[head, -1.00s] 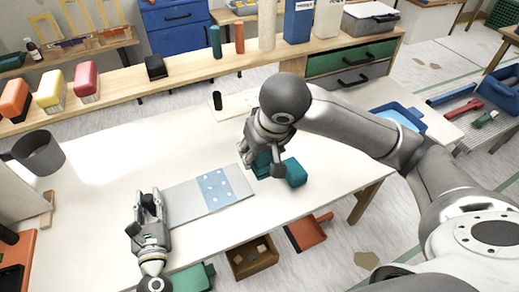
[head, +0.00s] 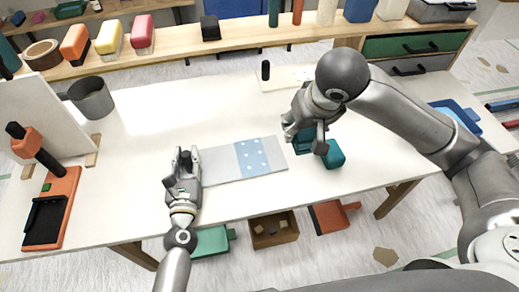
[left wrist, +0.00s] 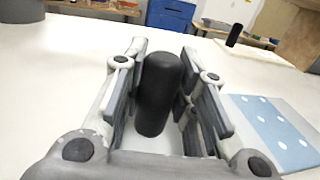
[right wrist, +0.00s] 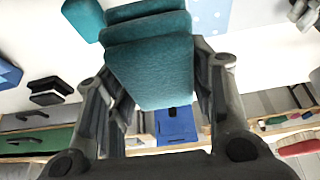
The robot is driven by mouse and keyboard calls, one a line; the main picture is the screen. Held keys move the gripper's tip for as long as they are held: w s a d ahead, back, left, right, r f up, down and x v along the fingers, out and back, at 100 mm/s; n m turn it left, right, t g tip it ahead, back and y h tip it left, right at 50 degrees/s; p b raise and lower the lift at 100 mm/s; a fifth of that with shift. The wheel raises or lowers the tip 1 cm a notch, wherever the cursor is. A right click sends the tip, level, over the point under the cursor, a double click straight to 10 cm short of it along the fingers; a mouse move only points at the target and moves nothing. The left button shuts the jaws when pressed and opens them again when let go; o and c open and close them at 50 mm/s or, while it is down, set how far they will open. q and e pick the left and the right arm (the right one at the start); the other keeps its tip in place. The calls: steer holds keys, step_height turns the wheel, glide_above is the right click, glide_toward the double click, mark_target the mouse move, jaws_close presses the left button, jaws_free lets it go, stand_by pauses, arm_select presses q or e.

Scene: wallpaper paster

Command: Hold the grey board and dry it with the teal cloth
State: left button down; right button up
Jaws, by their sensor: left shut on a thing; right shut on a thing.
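The grey board (head: 216,163) lies flat near the front of the white table, with a blue, white-dotted area (head: 254,157) on its right part. That area also shows in the left wrist view (left wrist: 275,130). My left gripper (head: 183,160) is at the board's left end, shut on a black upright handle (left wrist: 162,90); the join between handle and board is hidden. My right gripper (head: 308,128) is to the right of the board, shut on the teal cloth (right wrist: 152,65), a thick folded piece. Its loose end (head: 334,153) sticks out to the right. I cannot tell whether the cloth touches the table.
A grey mug (head: 92,97) and a white upright panel (head: 45,105) stand at the left. A pale board with a black peg (head: 265,70) lies behind my right gripper. A blue tray (head: 455,115) is at the right. The table's middle behind the board is clear.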

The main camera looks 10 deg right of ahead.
arm_select(q)
steer(key=shift+f, duration=0.2)
arm_select(e)
steer(key=shift+o, duration=1.1)
steer(key=c, duration=0.3)
arm_select(q)
steer(key=shift+s, duration=0.1)
arm_select(e)
steer(key=shift+w+a+f+n+y, duration=0.1)
steer(key=shift+a+f+n+y, duration=0.25)
steer(key=shift+n, duration=0.35)
steer(key=shift+c, duration=0.2)
arm_select(q)
steer(key=shift+f, duration=0.1)
arm_select(e)
steer(key=w+a+f+n+g+y, duration=0.2)
steer(key=a+f+n, duration=0.4)
steer(key=a+n, duration=0.3)
steer(key=n+g+y, duration=0.1)
steer(key=n, duration=0.3)
steer(key=shift+y, duration=0.35)
steer(key=shift+a+f+n+g, duration=0.4)
steer(key=shift+a+n, duration=0.15)
steer(key=shift+n, duration=0.35)
steer(key=shift+f, duration=0.1)
steer(key=shift+f, duration=3.2)
